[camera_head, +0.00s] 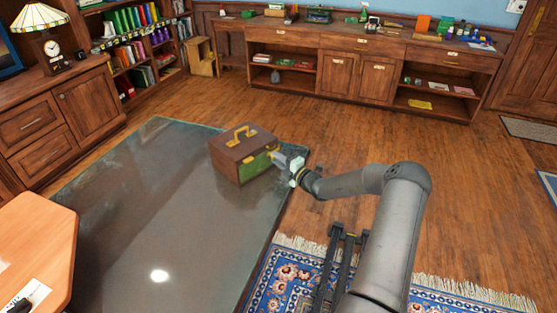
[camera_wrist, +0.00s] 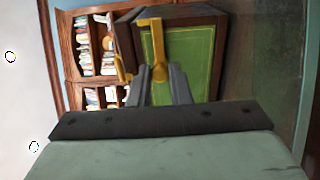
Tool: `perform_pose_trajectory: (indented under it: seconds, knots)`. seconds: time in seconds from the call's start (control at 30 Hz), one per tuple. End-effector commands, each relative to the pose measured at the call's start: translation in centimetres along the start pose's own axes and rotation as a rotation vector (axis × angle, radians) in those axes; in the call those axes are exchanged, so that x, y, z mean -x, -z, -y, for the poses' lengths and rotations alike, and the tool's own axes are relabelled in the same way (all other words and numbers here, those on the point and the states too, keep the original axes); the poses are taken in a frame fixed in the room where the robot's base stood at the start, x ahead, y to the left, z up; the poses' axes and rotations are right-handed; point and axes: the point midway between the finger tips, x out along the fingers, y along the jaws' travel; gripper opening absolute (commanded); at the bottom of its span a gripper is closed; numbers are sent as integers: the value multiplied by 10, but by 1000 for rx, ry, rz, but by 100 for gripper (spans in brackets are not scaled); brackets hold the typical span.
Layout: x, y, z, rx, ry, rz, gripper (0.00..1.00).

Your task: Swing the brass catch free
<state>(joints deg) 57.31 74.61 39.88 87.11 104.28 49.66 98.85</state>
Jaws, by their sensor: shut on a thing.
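A brown wooden box (camera_head: 228,163) with a green end panel (camera_head: 257,166) stands on the dark glossy surface; a brass handle (camera_head: 240,133) is on its top. The wrist view shows the green panel (camera_wrist: 188,60) sideways, with a brass catch (camera_wrist: 157,40) across its edge. My gripper (camera_wrist: 160,82) is shut on the catch's near end, with its two grey fingers on either side. In the head view my gripper (camera_head: 280,157) reaches the green end from the right. The fingers hide part of the catch.
The dark glossy surface (camera_head: 120,220) is clear around the box. A long wooden cabinet (camera_head: 340,77) stands at the back, and bookshelves (camera_head: 135,60) at the upper left. A wooden desk corner (camera_head: 40,235) is at the lower left, and a blue rug (camera_head: 280,275) lies below my arm.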

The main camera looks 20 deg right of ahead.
Motion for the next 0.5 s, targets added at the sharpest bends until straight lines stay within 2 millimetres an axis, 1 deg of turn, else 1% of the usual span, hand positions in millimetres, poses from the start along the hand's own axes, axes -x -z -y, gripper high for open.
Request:
perform_pose_trajectory:
  seconds: [0.33,0.37,0.4,0.43,0.5]
  knots:
    - [0,0,2,-4,2,0,0]
    - [0,0,2,-4,2,0,23]
    - [0,0,2,-3,2,0,34]
    - [0,0,1,-3,2,0,39]
    - [0,0,1,-3,2,0,39]
